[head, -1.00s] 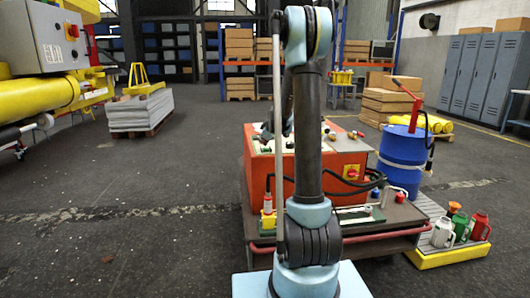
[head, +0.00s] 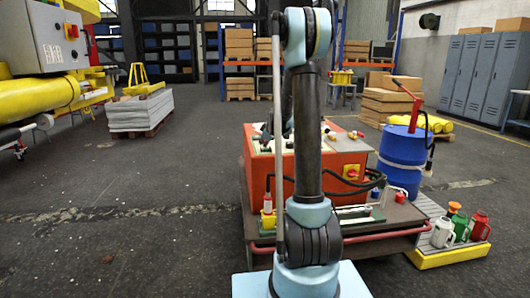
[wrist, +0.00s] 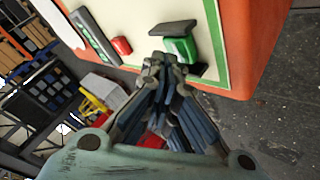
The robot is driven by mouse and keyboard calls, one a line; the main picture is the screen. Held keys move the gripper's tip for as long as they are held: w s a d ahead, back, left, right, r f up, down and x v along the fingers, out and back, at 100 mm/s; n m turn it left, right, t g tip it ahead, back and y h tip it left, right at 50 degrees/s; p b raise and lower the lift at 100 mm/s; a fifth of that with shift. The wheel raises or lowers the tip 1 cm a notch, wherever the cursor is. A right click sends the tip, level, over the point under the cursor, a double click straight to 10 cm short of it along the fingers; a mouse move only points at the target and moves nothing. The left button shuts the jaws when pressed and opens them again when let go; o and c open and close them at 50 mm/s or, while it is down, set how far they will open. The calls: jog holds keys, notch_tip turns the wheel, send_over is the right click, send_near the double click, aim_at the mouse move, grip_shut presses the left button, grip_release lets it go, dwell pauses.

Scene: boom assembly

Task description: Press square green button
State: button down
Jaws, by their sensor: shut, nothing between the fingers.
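The square green button (wrist: 181,47) shows in the wrist view on a pale, green-edged panel (wrist: 211,72), with dark flaps above and below it. My gripper (wrist: 162,62) is shut and empty. Its fingertips are right at the button's lower left side in the picture; whether they touch it I cannot tell. In the head view my arm hides most of the gripper and the button. The orange box (head: 345,154) carrying the panel stands on a cart in front of me.
A small red button (wrist: 122,46) and a long dark bar (wrist: 95,36) are on the same panel, left of the green button. A blue drum (head: 402,165) stands right of the box. Cables run along the box's right side. The floor at left is open.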

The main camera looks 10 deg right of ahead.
aim_at(264, 149)
jog(key=shift+f, duration=0.5)
dwell(0.6)
dwell(0.3)
jog(key=shift+r, duration=0.95)
jog(key=shift+r, duration=2.5)
